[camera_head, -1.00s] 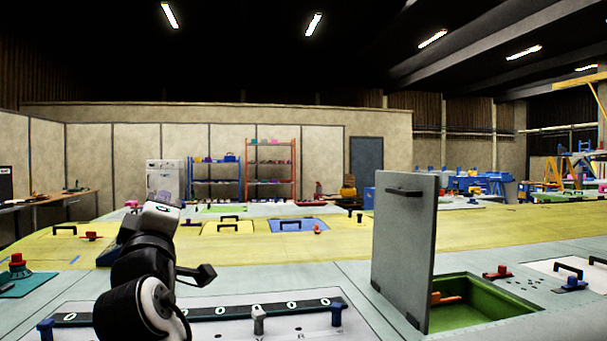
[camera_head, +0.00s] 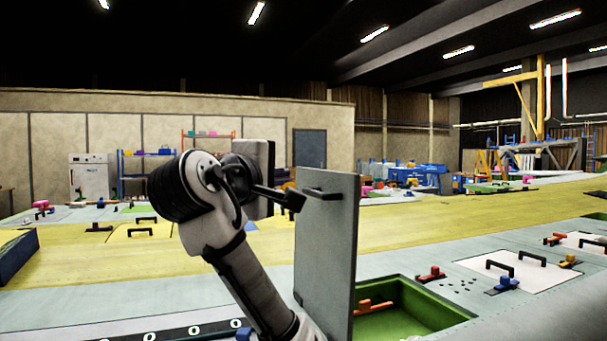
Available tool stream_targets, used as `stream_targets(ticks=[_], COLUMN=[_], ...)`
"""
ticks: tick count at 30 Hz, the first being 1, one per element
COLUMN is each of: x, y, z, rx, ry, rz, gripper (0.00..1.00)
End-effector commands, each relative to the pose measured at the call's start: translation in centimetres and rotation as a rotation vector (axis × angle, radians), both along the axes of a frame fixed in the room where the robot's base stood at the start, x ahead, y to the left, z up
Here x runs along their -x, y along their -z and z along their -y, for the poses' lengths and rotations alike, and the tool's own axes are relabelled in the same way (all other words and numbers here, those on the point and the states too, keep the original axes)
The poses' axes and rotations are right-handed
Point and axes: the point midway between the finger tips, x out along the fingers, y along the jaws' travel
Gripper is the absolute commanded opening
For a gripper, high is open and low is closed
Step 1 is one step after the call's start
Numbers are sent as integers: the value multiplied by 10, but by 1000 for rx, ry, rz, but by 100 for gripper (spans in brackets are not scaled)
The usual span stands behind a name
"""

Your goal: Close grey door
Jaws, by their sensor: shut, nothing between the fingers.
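The grey door (camera_head: 330,255) stands upright, open, at the left edge of a green-lined recess (camera_head: 405,300). A dark bar handle (camera_head: 322,191) is on the upper part of its left face. My gripper (camera_head: 296,199) is at that upper left face, close to the handle. Its fingers look shut and hold nothing. I cannot tell whether they touch the door or handle.
An orange-red part (camera_head: 372,307) lies in the recess. Right of it are a red clamp (camera_head: 431,273), a blue clamp (camera_head: 503,285) and a white panel with a black handle (camera_head: 515,262). The yellow surface (camera_head: 440,218) behind is mostly clear.

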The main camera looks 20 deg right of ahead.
Motion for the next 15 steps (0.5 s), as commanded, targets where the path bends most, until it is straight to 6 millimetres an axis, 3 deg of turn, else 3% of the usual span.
stream_targets(ticks=[12, 15], x=[-62, -68], y=[-1, -1], z=[58, 74], rx=[-3, -3], ry=[2, 2], rz=[-4, -2], gripper=[0, 0])
